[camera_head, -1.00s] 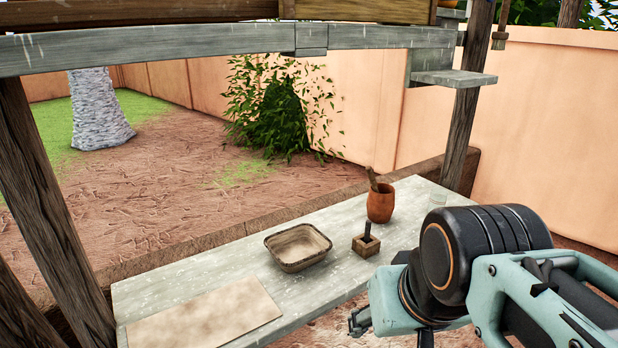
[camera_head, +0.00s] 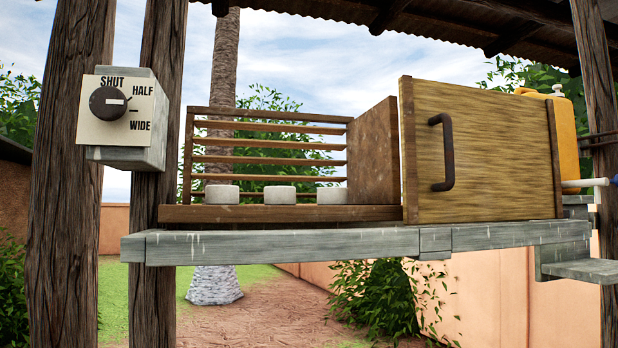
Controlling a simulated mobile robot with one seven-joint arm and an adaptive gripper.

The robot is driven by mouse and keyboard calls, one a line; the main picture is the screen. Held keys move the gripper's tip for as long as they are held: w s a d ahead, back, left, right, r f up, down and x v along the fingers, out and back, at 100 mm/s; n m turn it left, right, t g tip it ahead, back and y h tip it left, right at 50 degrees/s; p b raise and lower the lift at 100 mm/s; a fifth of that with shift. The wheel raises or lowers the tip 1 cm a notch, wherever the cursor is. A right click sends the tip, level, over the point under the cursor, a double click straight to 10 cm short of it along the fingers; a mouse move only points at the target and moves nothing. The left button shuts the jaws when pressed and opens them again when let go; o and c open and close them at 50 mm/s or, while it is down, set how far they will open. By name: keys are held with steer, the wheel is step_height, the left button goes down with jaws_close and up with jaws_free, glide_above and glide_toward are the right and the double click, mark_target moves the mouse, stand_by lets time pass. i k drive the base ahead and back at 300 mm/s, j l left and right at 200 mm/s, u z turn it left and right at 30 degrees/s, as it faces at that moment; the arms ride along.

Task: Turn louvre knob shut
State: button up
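The louvre knob (camera_head: 108,103) is a dark round dial on a cream plate (camera_head: 92,132) at the upper left. The plate fronts a grey box (camera_head: 148,150) on a wooden post. SHUT is printed above the knob, HALF at its upper right and WIDE at its lower right. The knob's white pointer mark points right, near HALF rather than SHUT; its exact setting is hard to tell. The louvre (camera_head: 265,160) has several level wooden slats with open gaps, and sky and leaves show through. My gripper is out of view.
A wooden door panel (camera_head: 490,150) with a dark handle (camera_head: 446,150) stands to the right, with a yellow container (camera_head: 567,125) beyond. Posts flank the shelf. Space before the knob looks clear.

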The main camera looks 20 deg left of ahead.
mark_target(107, 103)
steer(key=u, duration=2)
steer(key=k+l+u, duration=0.1)
steer(key=u, duration=0.65)
